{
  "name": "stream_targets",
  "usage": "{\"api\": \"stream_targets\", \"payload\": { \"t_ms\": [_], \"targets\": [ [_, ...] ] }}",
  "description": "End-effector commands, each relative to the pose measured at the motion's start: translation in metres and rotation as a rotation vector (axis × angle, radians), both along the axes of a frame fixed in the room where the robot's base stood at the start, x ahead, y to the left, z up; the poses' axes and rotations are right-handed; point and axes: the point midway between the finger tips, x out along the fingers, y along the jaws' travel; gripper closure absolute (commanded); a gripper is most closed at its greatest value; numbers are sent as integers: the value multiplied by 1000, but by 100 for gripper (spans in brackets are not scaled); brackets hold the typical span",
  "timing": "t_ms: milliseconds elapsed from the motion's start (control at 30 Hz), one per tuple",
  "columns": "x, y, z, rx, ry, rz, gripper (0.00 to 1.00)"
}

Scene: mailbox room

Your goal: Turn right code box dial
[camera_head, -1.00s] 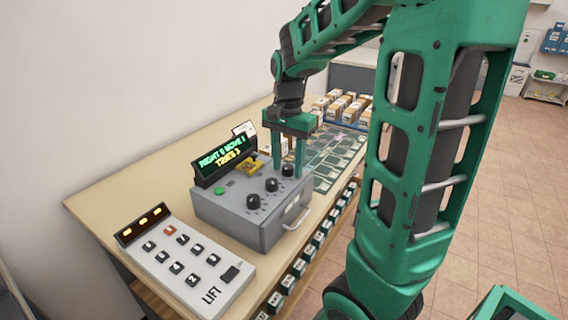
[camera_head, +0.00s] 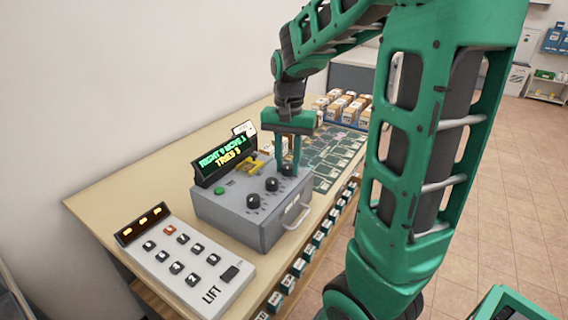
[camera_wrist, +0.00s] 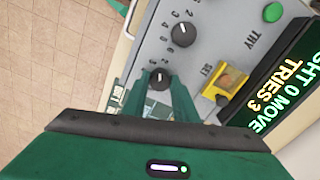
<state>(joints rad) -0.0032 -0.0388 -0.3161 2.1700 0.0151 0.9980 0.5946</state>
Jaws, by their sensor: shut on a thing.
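The grey code box (camera_head: 240,222) stands on the wooden table with three black dials along its top. The right dial (camera_head: 288,170) is the one farthest back and right, and it also shows in the wrist view (camera_wrist: 160,76). My gripper (camera_head: 288,166) points down from above, with one green finger on each side of this dial, shut on it. The middle dial (camera_head: 272,184) and left dial (camera_head: 253,201) are free. The lit display (camera_head: 222,157) shows a RIGHT and MOVE line above TRIES 3. A yellow piece (camera_wrist: 231,82) marked SET sits beside the dial.
A white LIFT keypad (camera_head: 185,262) lies in front of the box. A green button (camera_head: 219,190) and a side handle (camera_head: 297,214) are on the box.

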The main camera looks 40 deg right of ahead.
Motion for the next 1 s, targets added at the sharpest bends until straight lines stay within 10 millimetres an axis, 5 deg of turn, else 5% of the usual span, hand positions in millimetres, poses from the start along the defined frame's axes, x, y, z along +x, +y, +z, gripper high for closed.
{"api": "stream_targets", "payload": {
  "t_ms": [1000],
  "targets": [
    [2, 0, 1, -2, -6, 916, 96]
  ]
}}
